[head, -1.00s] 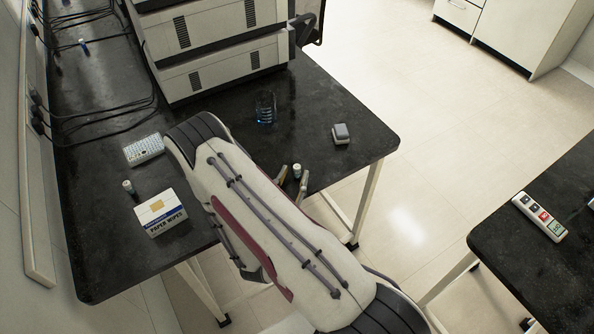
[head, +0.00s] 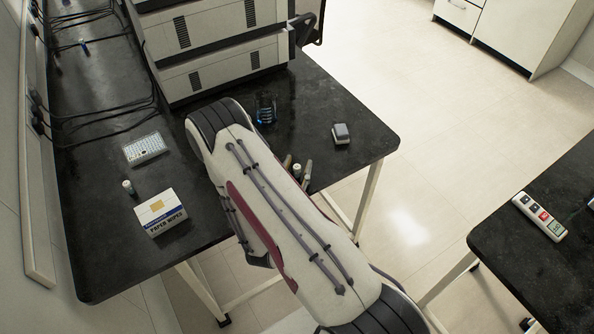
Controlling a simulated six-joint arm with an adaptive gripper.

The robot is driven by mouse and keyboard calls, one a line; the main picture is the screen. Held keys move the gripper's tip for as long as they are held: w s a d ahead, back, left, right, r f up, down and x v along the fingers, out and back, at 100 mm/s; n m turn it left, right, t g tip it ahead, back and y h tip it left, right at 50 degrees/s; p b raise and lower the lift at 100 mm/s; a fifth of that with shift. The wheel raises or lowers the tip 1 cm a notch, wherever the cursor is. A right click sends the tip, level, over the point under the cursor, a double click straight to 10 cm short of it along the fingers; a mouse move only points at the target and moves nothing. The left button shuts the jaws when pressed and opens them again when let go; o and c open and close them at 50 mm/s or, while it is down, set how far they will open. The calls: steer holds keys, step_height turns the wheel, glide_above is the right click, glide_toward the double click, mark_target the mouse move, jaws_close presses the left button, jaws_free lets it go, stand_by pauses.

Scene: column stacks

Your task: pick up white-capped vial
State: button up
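A small vial (head: 297,171) with a pale top stands near the front edge of the dark bench in the head view. My gripper (head: 298,167) is there, with one fingertip to the left of this vial and one to the right. The fingers look open, and I cannot see them touching the vial. My arm hides the rest of the gripper and part of the vial. A second small vial (head: 128,187) with a pale cap and dark body stands upright at the left, behind the paper wipes box. The cap colours are hard to tell at this size.
The paper wipes box (head: 160,212) and a white rack (head: 144,149) are on the left. Stacked instruments (head: 222,68) fill the back. Cables run along the left.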

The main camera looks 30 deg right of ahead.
mark_target(297, 166)
steer(key=c, duration=0.9)
steer(key=shift+r, duration=0.1)
steer(key=shift+r, duration=4.85)
